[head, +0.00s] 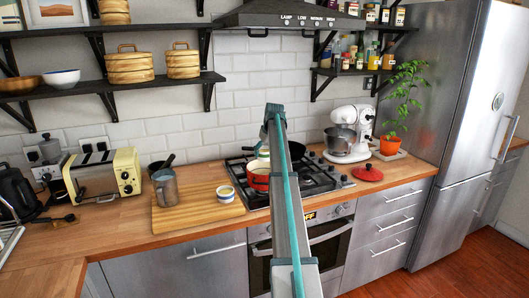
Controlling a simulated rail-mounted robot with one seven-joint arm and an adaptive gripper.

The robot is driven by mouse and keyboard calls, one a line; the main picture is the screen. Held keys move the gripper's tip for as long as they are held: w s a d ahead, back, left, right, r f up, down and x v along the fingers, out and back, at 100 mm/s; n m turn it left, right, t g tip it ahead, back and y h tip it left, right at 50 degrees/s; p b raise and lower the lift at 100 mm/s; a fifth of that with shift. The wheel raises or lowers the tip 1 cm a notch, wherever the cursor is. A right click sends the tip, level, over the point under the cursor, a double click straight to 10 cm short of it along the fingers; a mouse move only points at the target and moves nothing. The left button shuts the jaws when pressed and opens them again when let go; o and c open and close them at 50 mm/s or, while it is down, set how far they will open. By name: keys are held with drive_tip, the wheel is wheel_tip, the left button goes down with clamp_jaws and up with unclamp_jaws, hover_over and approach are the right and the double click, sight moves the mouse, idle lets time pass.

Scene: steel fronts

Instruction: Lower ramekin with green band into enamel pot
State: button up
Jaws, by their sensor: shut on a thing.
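The enamel pot (256,181) is red with a pale inside and stands on the front left of the black gas hob, partly hidden by my arm. A small pale rounded piece (262,154) shows just above the pot, at the left edge of my arm. It may be part of the ramekin with the green band, but it is too small and too covered to tell. My gripper is hidden behind my own arm link, so its fingers and hold do not show.
A ramekin with a blue band (225,193) stands on the wooden board (198,213), beside a grey metal jug (165,188). A red lid (369,173) lies right of the hob (318,180). A dark pan and a white mixer (349,135) stand behind. The hood (288,18) overhangs.

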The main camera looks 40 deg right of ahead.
drive_tip(key=shift+f, duration=0.1)
idle(0.5)
drive_tip(key=shift+f+b, duration=1)
drive_tip(key=shift+f, duration=2.55)
drive_tip(key=shift+f+b, duration=0.7)
drive_tip(key=shift+f, duration=1.75)
drive_tip(key=o, duration=1.2)
